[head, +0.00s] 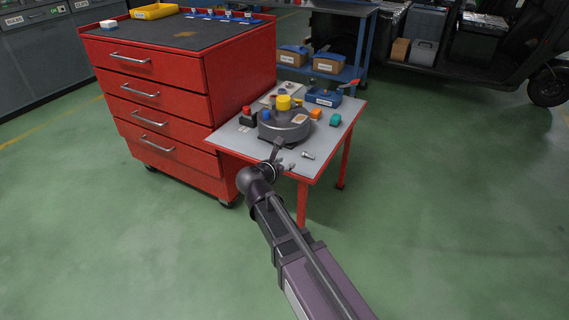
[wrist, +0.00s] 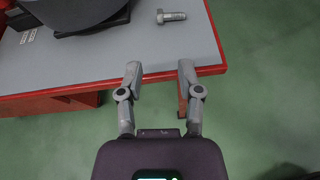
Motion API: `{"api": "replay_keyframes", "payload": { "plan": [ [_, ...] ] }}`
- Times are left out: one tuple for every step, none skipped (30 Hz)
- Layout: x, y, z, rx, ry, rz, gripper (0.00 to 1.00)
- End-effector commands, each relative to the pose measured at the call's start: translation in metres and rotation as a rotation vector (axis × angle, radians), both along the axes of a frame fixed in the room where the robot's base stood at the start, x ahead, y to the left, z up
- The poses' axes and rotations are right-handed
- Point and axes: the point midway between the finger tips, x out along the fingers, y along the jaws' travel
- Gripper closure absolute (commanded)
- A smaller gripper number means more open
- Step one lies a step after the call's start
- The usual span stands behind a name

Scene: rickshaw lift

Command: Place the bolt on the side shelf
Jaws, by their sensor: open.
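A silver bolt (head: 308,155) lies on its side on the grey side shelf (head: 329,141), near the front right edge. It also shows in the wrist view (wrist: 171,17), at the top right, with its head to the left. My gripper (wrist: 159,68) is open and empty, with its two fingers apart over the red front edge of the shelf. The bolt lies beyond the fingertips, apart from them. In the head view my gripper (head: 277,165) is at the shelf's front edge, left of the bolt, partly hidden by my arm.
A round dark grey fixture (head: 286,127) with a yellow cap stands mid-shelf. A red drawer cabinet (head: 238,80) adjoins the shelf at left.

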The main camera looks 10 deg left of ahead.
Motion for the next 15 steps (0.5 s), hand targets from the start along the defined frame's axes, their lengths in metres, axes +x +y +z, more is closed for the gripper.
{"api": "replay_keyframes", "payload": {
  "plan": [
    [0.0, 0.0, 0.0, 0.0, 0.0, 0.0, 0.53],
    [0.0, 0.0, 0.0, 0.0, 0.0, 0.0, 0.53],
    [0.0, 0.0, 0.0, 0.0, 0.0, 0.0, 0.53],
    [0.0, 0.0, 0.0, 0.0, 0.0, 0.0, 0.53],
    [0.0, 0.0, 0.0, 0.0, 0.0, 0.0, 0.53],
    [0.0, 0.0, 0.0, 0.0, 0.0, 0.0, 0.53],
    [0.0, 0.0, 0.0, 0.0, 0.0, 0.0, 0.53],
    [0.0, 0.0, 0.0, 0.0, 0.0, 0.0, 0.53],
    [0.0, 0.0, 0.0, 0.0, 0.0, 0.0, 0.53],
    [0.0, 0.0, 0.0, 0.001, 0.001, 0.0, 0.53],
    [0.0, -0.001, 0.0, 0.004, 0.0, -0.002, 0.53],
    [0.0, -0.002, -0.001, 0.009, 0.001, -0.007, 0.53],
    [0.0, -0.004, -0.001, 0.017, 0.002, -0.013, 0.53],
    [0.0, -0.006, -0.002, 0.028, 0.003, -0.021, 0.53],
    [0.0, -0.011, -0.004, 0.046, 0.006, -0.035, 0.53]
  ]
}}
